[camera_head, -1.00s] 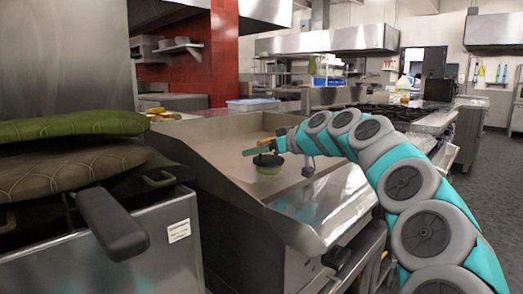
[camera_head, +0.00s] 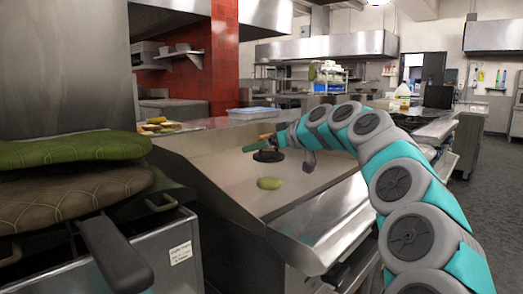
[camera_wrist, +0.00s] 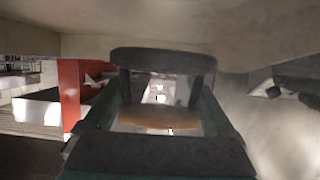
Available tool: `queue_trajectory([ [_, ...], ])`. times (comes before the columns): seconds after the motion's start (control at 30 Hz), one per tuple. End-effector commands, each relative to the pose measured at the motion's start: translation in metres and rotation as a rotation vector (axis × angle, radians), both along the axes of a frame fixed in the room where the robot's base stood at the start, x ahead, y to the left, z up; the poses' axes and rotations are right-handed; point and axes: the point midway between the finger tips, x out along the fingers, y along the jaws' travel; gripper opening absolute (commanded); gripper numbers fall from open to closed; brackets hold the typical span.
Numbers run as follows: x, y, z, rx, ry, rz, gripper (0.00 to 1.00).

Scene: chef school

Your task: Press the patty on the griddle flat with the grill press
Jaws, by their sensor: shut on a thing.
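The patty (camera_head: 269,183) is a small greenish disc lying on the griddle plate (camera_head: 230,170) in the head view. It is fully uncovered. My gripper (camera_head: 262,144) is shut on the grill press (camera_head: 268,156), a dark round plate below the fingers. The press is above and behind the patty in the picture, apart from it. I cannot tell how high it is over the griddle.
A steel counter with green and brown cushion-like pads (camera_head: 75,150) and a dark handle (camera_head: 113,255) stands at the near left. Food items (camera_head: 160,125) sit behind the griddle's left wall. A blue tray (camera_head: 253,113) is farther back. The griddle around the patty is clear.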

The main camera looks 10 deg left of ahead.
Motion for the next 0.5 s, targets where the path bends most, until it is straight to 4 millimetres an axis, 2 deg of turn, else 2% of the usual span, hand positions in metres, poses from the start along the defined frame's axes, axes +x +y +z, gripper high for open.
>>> queue_trajectory([
  [0.03, 0.000, 0.000, 0.007, 0.002, -0.004, -0.002, 0.00],
  [0.2, 0.001, -0.002, 0.019, 0.002, -0.007, -0.006, 0.00],
  [0.5, 0.000, 0.000, 0.035, 0.000, -0.003, 0.000, 0.00],
])
